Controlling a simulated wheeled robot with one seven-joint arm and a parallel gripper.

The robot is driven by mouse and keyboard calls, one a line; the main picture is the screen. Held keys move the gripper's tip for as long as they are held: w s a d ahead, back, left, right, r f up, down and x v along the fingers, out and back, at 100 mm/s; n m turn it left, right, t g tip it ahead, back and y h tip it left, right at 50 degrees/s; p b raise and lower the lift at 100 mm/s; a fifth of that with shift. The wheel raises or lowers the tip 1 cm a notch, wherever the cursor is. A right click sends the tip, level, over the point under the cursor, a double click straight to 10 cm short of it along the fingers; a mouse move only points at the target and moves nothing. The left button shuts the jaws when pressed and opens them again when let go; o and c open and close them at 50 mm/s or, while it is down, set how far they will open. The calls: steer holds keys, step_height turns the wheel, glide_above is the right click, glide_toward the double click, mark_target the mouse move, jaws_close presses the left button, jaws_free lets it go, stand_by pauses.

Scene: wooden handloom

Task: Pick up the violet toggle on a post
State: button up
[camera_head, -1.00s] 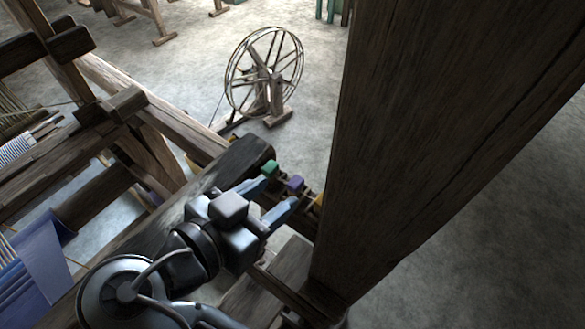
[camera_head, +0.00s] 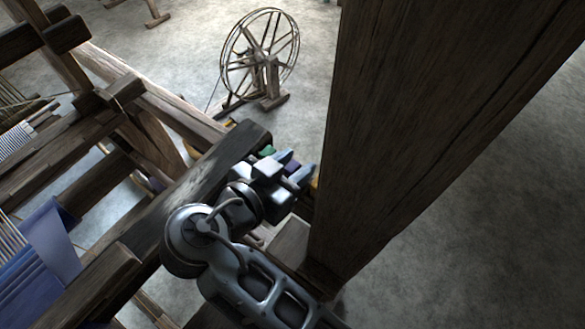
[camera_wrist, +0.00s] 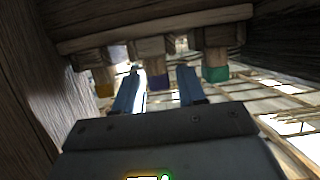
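The violet toggle (camera_wrist: 157,82) hangs on its wooden post in the middle of the wrist view, and a small part of it (camera_head: 292,166) shows in the head view. My gripper (camera_wrist: 160,73) is open, with one blue-grey finger on each side of the violet toggle in the picture. I cannot tell whether the fingertips reach fully around it or touch it. In the head view my gripper (camera_head: 299,161) partly hides the toggle. Nothing is held.
A thick upright post (camera_head: 415,120) stands right of my gripper. A spinning wheel (camera_head: 260,60) is farther back.

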jaws_close()
